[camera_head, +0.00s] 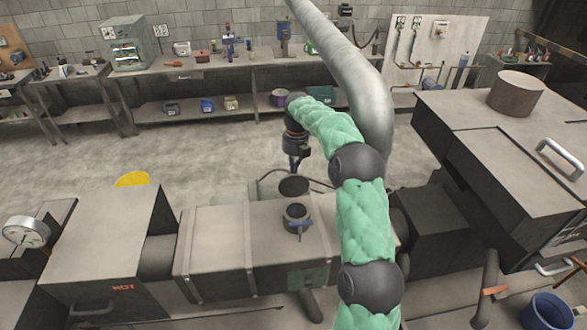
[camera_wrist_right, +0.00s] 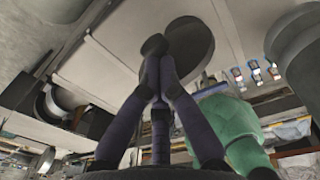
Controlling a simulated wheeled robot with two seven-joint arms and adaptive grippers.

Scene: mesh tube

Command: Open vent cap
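A short round vent collar (camera_head: 297,212) with a blue handle-like part stands on top of the long beige duct box. A dark round disc, which looks like the vent cap (camera_head: 294,186), shows just behind the collar; I cannot tell whether it is joined to it. My right gripper (camera_head: 295,165) points down just above and behind this disc. In the right wrist view, a dark disc (camera_wrist_right: 193,42) lies beyond the fingers, and the fingertips (camera_wrist_right: 155,48) are together near its left side. Nothing is clearly held between them. My left gripper is out of view.
A thick grey pipe (camera_head: 372,100) curves down behind my right arm. A box marked HOT (camera_head: 110,250) adjoins the duct at left, and a dark cabinet with handles (camera_head: 500,150) stands at right. A workbench (camera_head: 215,67) lines the back wall. Open floor lies between.

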